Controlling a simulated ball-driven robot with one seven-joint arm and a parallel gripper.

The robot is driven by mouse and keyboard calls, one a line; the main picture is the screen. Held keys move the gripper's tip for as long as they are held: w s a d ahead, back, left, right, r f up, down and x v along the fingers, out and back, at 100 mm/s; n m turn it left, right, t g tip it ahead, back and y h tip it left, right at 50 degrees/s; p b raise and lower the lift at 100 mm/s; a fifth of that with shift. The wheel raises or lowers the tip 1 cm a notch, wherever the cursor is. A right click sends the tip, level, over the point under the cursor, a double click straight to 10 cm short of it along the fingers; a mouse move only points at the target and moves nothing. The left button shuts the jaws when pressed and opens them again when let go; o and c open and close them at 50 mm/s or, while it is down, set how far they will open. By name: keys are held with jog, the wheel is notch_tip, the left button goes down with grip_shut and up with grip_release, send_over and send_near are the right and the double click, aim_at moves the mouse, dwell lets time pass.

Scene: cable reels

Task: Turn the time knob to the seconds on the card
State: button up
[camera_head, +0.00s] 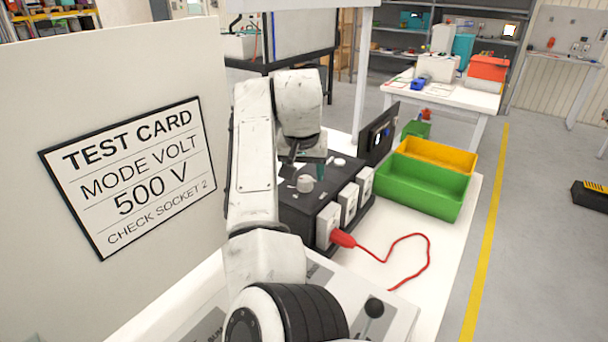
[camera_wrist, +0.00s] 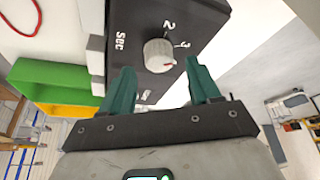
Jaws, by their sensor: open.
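The test card (camera_head: 135,175) on the white panel reads "MODE VOLT", "500 V" and "CHECK SOCKET 2"; no seconds are printed on it. In the wrist view, the time knob (camera_wrist: 157,55) is a round light-grey knob on a black panel, labelled "sec". A "2" and what looks like a "3" show beside it. A small red mark is on its lower right side. My gripper (camera_wrist: 163,84) is open, its green fingers apart with the knob a little beyond and between the tips. In the head view my arm partly hides the black tester box (camera_head: 293,205).
A red plug (camera_head: 343,239) with a red cable sits in a front socket of the box, the cable lying on the white table. Green (camera_head: 418,192) and yellow (camera_head: 437,155) bins stand to the right. A dark display (camera_head: 378,135) stands behind the box.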

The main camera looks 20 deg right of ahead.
jog(key=shift+x, duration=1.3)
jog(key=shift+c, duration=0.2)
jog(key=c, duration=1)
jog(key=shift+d, duration=0.1)
jog(key=shift+r+p, duration=0.1)
jog(key=shift+p, duration=0.3)
